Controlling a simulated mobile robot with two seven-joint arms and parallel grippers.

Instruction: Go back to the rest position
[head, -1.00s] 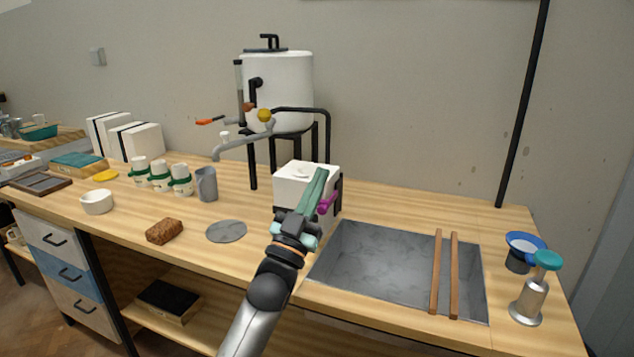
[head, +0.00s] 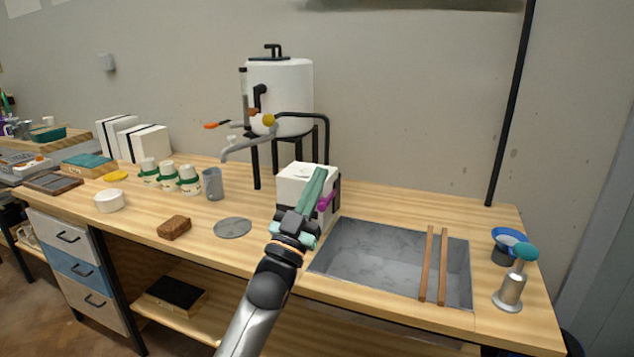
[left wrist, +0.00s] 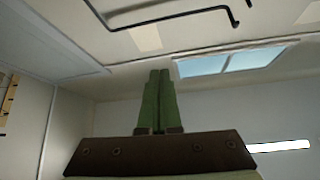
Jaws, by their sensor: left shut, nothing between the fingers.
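My left gripper (head: 313,188) has green fingers and is raised over the bench, in front of the white box-shaped device (head: 292,179) with a magenta knob (head: 326,201). Its fingers are together and point up and away from me. In the left wrist view the two fingers (left wrist: 158,100) stand side by side against the ceiling and wall, with nothing between them. My right gripper is in neither view.
A sink basin (head: 385,262) with two wooden bars (head: 426,265) across it lies right of my arm. A pump bottle (head: 511,290) and blue funnel (head: 508,238) stand at the right end. A grey disc (head: 233,228), brown sponge (head: 174,228), grey mug (head: 213,184) and white tank (head: 282,95) are left.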

